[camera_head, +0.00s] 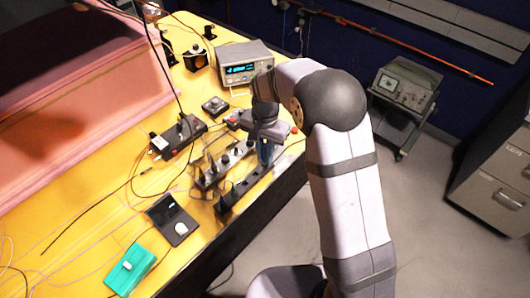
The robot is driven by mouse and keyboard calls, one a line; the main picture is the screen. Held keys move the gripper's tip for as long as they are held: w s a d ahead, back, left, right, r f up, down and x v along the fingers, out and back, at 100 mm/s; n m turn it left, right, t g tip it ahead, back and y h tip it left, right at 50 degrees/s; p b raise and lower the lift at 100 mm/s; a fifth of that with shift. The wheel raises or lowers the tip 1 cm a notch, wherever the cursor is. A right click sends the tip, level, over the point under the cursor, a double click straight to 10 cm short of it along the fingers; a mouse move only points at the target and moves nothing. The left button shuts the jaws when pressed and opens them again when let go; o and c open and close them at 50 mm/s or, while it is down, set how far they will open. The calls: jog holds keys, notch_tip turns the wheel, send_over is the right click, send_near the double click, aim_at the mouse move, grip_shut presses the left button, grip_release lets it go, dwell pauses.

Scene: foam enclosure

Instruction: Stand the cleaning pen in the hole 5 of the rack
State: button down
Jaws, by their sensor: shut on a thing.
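My gripper (266,138) points down over the right edge of the yellow bench and is shut on a slim, dark blue upright thing (265,153), which looks like the cleaning pen. Its lower end is close to the far end of a long dark rack (238,190) along the bench edge; I cannot tell if it touches or is in a hole. A second, similar row (212,178) with several upright pieces lies just left of it. I cannot tell which row has hole 5; the holes are too small to count.
A power supply (243,65) with a lit display stands behind the gripper. A black box with cables (178,138), a black tray (172,219) and a green block (130,268) lie to the left. A pink foam enclosure (80,80) fills the upper left. Loose cables cross the bench.

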jog(key=shift+f+b, duration=0.35)
jog(key=shift+f, duration=0.3)
jog(key=c, duration=1.6)
grip_release()
jog(key=shift+c, duration=0.2)
jog(key=shift+r, duration=0.1)
jog(key=shift+r+b, duration=1.15)
jog(key=shift+r, duration=2.45)
